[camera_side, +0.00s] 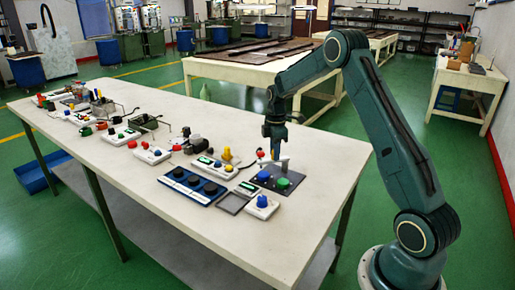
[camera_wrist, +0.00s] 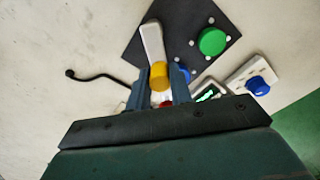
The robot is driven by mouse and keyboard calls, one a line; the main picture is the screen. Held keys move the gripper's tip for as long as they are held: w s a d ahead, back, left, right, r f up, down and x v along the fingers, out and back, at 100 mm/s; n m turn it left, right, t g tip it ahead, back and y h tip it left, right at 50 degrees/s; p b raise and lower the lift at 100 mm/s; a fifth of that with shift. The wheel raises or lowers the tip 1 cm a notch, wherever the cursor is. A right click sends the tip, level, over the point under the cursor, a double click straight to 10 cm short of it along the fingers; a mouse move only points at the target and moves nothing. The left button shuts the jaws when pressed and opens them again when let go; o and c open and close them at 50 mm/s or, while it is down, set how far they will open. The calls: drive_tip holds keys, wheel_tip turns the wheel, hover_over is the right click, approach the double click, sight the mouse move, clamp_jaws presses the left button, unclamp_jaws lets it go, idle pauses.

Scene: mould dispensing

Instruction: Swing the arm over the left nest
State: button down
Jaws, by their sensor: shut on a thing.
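My gripper (camera_side: 275,150) hangs over the near right part of the bench, by a dark plate (camera_side: 290,184). In the wrist view its jaws (camera_wrist: 162,88) are shut on a yellow cylindrical piece (camera_wrist: 160,74) with a pale, flat arm (camera_wrist: 152,42) reaching forward. The pale arm also shows in the side view (camera_side: 284,160), above the plate. The plate carries a green disc (camera_side: 282,182) and a blue disc (camera_side: 264,175). In the wrist view the blue disc is mostly hidden by a jaw. I cannot tell which spot is the left nest.
A blue base with dark round tops (camera_side: 195,185) lies left of the gripper. A white box with a blue knob (camera_side: 262,207) and a small dark grey tray (camera_side: 233,203) sit in front. Several button boxes fill the bench's left. The near right bench top is clear.

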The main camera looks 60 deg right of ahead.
drive_tip(key=shift+s+a+n, duration=0.15)
drive_tip(key=shift+s+n, duration=0.05)
drive_tip(key=shift+n, duration=0.5)
drive_tip(key=shift+s+a+n, duration=0.1)
drive_tip(key=shift+s+n, duration=0.1)
drive_tip(key=shift+n, duration=0.5)
drive_tip(key=shift+r, duration=0.1)
drive_tip(key=c, duration=1.3)
unclamp_jaws()
drive_tip(key=shift+o, duration=0.2)
wheel_tip(320, 180, up, 14)
